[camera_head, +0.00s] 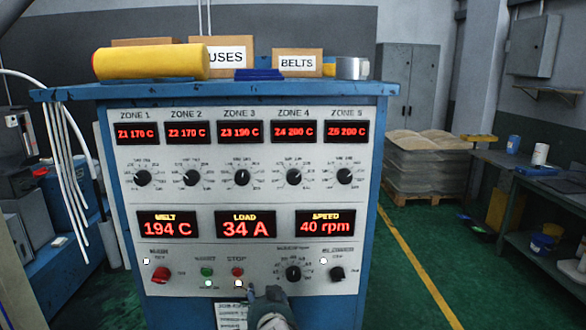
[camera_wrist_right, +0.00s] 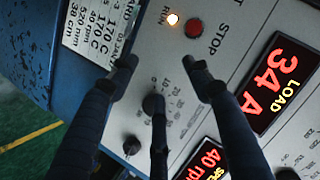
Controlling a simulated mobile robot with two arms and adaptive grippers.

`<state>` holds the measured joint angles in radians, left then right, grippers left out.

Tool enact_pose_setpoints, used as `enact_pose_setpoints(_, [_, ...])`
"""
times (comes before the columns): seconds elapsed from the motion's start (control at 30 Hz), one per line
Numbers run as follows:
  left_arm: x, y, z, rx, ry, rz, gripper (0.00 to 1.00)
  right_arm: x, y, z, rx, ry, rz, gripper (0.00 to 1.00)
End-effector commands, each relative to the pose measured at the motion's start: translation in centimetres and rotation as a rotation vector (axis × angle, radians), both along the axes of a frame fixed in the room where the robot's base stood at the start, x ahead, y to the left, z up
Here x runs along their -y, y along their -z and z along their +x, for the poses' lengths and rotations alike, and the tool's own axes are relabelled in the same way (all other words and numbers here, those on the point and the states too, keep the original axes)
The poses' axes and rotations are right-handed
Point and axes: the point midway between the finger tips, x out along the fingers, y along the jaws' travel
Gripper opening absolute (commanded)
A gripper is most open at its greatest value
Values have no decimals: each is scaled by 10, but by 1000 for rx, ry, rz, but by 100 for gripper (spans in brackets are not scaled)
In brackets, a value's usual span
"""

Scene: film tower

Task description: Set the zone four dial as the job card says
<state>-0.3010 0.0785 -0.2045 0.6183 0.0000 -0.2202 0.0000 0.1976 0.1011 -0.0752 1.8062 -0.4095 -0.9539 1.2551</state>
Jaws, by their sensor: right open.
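The zone four dial (camera_head: 293,177) is a black knob on a grey control panel, under the red display reading Z4 200 C (camera_head: 294,131). Its pointer is too small to read. The job card (camera_head: 230,316) is a white sheet low on the machine front, partly cut off. In the right wrist view the card (camera_wrist_right: 92,40) shows 170 C, 520 mm and 38 cm; its zone four line cannot be made out. My right gripper (camera_head: 264,293) is open and empty in front of the lower panel, well below the zone four dial. My left gripper is out of view.
The speed dial (camera_head: 293,273) is near my right gripper, as is the red stop button (camera_head: 238,272). Other zone dials flank zone four on both sides.

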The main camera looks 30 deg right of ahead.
Motion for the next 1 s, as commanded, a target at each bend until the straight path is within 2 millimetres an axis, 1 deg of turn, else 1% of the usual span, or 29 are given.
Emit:
enact_pose_setpoints(0.03, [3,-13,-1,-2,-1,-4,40,10,-72,1,111,62,56,49])
enact_pose_setpoints(0.07, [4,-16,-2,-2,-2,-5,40,16,-103,-1,168,98,92,49])
enact_pose_setpoints(0.1, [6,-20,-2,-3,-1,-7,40,23,-143,-7,242,141,140,49])
enact_pose_setpoints(0.2, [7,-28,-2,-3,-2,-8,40,38,-221,-27,405,228,253,49])
enact_pose_setpoints(0.3, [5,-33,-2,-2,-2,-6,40,49,-271,-47,522,285,341,49])
enact_pose_setpoints(0.4, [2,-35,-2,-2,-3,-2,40,55,-297,-60,588,314,394,49])
enact_pose_setpoints(0.47, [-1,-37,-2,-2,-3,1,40,58,-303,-62,606,323,409,49])
enact_pose_setpoints(0.53, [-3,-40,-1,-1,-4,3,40,62,-306,-58,612,326,411,49])
enact_pose_setpoints(0.67, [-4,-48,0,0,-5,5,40,73,-305,-41,610,328,409,49])
enact_pose_setpoints(0.9, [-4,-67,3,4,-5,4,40,97,-304,-1,608,325,408,49])
enact_pose_setpoints(1.0, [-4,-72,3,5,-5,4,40,105,-303,12,610,325,409,49])
